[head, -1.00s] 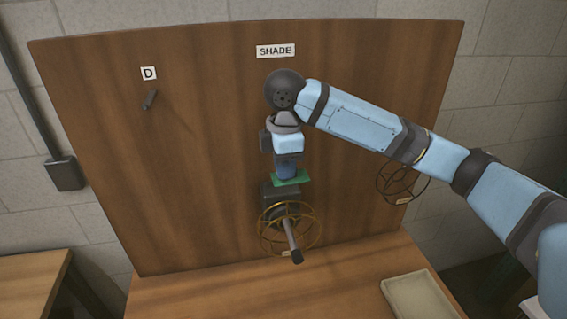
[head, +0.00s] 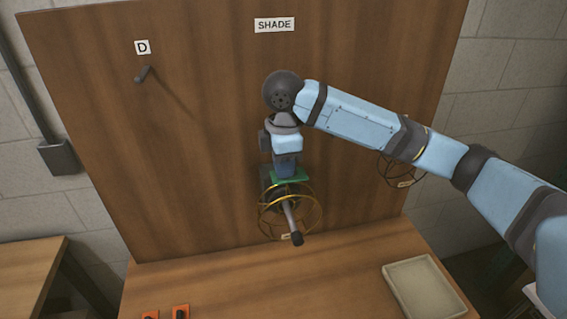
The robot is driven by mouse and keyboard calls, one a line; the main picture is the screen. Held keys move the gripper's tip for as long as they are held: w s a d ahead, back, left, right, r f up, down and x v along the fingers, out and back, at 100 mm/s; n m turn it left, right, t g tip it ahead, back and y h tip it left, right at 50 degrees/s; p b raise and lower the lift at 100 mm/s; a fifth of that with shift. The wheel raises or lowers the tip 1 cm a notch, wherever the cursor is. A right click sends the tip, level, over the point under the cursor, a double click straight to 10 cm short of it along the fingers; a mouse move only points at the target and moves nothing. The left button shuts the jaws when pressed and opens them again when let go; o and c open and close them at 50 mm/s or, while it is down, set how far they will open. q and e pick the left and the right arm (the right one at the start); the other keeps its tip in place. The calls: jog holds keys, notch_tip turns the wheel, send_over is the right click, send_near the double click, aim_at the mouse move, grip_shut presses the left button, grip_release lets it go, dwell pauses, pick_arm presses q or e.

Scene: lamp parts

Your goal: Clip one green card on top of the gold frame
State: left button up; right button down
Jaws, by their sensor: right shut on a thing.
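The gold frame (head: 260,218) is a round wire cage at the middle of the upright wooden board, around a grey rod with a dark tip. My right gripper (head: 289,172) points down from above and is shut on a green card (head: 298,176). The card lies at the top of the gold frame and looks close to or touching its upper ring; I cannot tell whether it is clipped on. The gripper hides part of the card and of the dark block behind. My left gripper is out of view.
A peg (head: 143,74) under label D is bare. A pale tray (head: 425,288) lies at the table's right. Orange parts (head: 181,311) sit at the front left.

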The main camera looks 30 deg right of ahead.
jog(key=shift+f, duration=0.9)
jog(key=shift+p, duration=0.3)
jog(key=shift+f+p, duration=0.3)
jog(key=shift+f+p, duration=0.3)
jog(key=shift+p, duration=0.1)
dwell(0.9)
jog(key=shift+w, duration=0.1)
dwell(0.3)
jog(key=c, duration=1.5)
grip_release()
jog(key=o, duration=0.5)
